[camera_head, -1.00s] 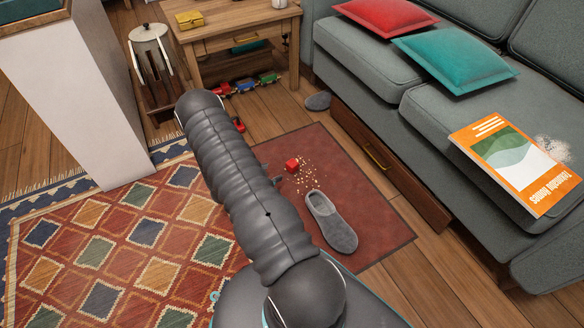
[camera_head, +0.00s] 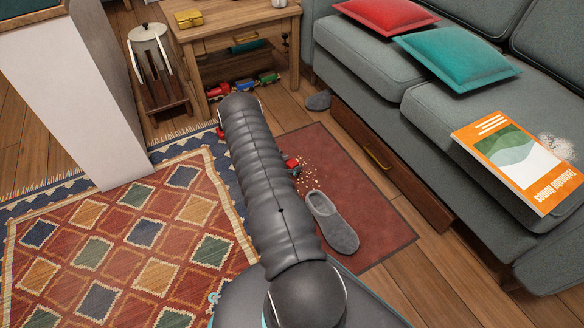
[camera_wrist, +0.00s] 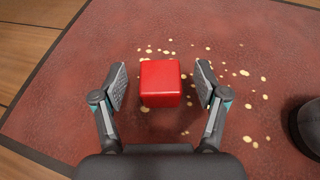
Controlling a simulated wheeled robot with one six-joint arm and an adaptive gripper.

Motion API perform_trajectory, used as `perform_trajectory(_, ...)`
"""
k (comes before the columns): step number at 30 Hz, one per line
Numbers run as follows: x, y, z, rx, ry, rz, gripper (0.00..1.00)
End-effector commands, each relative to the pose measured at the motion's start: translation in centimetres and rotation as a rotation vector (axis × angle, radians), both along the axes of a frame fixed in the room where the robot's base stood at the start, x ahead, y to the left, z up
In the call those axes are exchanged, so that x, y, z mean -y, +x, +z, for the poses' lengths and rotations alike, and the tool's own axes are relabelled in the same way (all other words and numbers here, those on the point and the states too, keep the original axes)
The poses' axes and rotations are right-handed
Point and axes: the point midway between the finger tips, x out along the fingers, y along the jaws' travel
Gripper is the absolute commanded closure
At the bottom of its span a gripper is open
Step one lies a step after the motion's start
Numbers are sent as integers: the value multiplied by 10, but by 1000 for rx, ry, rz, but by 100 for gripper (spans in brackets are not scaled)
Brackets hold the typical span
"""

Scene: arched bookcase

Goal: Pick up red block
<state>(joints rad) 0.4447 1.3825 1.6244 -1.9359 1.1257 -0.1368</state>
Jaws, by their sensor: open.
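The red block (camera_wrist: 160,83) sits on the dark red mat (camera_wrist: 90,60) among scattered pale crumbs. In the wrist view it lies between the two open fingers of my gripper (camera_wrist: 161,87), with a gap on each side. In the head view the block (camera_head: 292,163) is partly hidden behind my arm. The gripper shows little in the head view, at the arm's right edge beside the block. Whether the fingertips are level with the block is hard to tell.
A grey slipper (camera_head: 332,222) lies on the mat near the block; its dark edge (camera_wrist: 307,128) shows in the wrist view. A grey sofa (camera_head: 370,60) with a drawer stands to the right. A wooden table (camera_head: 230,35) with a toy train (camera_head: 245,87) under it stands behind.

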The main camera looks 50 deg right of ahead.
Motion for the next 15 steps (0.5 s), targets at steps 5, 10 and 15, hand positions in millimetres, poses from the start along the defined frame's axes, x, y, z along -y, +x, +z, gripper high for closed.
perform_trajectory(5,10,0,-4,1,-1,2,27)
perform_trajectory(10,9,0,-3,1,-1,2,35)
perform_trajectory(15,9,0,-3,0,-1,1,77)
